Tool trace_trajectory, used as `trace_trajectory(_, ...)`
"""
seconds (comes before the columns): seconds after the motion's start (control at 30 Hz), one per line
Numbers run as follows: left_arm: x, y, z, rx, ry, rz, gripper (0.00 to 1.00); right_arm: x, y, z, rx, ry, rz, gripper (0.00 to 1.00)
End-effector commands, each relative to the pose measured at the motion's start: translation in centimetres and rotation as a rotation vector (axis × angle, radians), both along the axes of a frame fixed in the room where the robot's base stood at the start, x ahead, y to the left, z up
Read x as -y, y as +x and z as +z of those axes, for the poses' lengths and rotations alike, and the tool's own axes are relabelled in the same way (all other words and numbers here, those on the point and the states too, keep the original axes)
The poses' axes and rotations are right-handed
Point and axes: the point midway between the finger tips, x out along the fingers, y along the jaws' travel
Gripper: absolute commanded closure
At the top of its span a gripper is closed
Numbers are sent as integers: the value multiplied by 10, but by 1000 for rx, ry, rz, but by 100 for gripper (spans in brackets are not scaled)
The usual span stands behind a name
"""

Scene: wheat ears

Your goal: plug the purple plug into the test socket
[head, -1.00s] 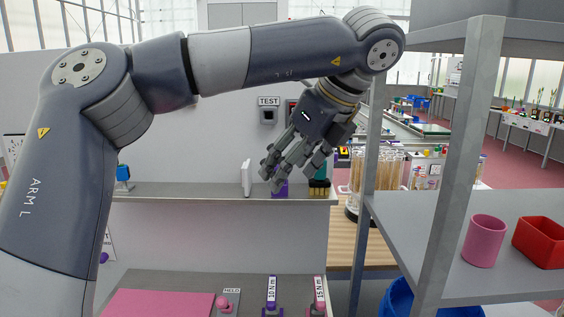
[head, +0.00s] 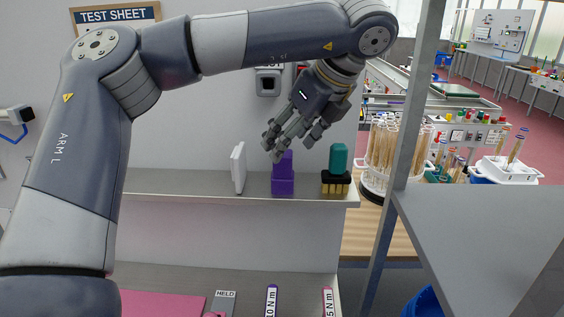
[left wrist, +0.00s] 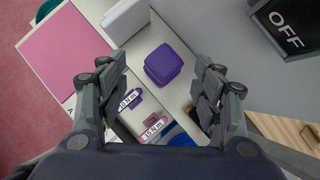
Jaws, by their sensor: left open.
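The purple plug (head: 283,184) stands upright on the grey ledge, with a wide base and a narrower top. My left gripper (head: 291,142) is open and empty, just above the plug; its fingers overlap the plug's top in the head view. In the left wrist view the plug (left wrist: 163,64) lies between and beyond the spread fingertips, with no clear contact. The test socket (head: 268,84) is a grey box with a dark opening on the wall behind; my left arm hides most of its label. My right gripper is not in view.
On the ledge (head: 190,184), a white upright plate (head: 238,168) stands left of the plug and a teal-topped block with brass prongs (head: 337,170) right of it. A grey shelf post (head: 405,150) rises at right. A pink mat (head: 162,303) and torque-labelled items lie on the lower surface.

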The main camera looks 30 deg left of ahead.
Motion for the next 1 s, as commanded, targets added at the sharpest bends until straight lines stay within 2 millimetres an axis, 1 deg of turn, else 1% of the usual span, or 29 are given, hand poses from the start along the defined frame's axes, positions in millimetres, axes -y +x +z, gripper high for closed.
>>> trace_trajectory(0.13,-6,2,-6,0,0,1,39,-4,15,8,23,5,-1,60)
trace_trajectory(0.3,-17,6,-19,-2,1,0,39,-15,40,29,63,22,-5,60)
trace_trajectory(0.37,-21,7,-26,-2,0,1,39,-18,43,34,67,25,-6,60)
trace_trajectory(0.43,-26,8,-35,-2,0,1,39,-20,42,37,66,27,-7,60)
trace_trajectory(0.53,-29,9,-43,0,1,-1,39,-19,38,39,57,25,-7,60)
trace_trajectory(0.77,-30,10,-46,1,0,-1,39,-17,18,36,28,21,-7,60)
trace_trajectory(0.87,-30,10,-46,1,0,-1,59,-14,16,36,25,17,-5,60)
trace_trajectory(0.9,-30,10,-46,1,0,-1,68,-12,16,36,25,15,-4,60)
trace_trajectory(1.0,-30,10,-46,1,0,-1,88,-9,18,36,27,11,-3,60)
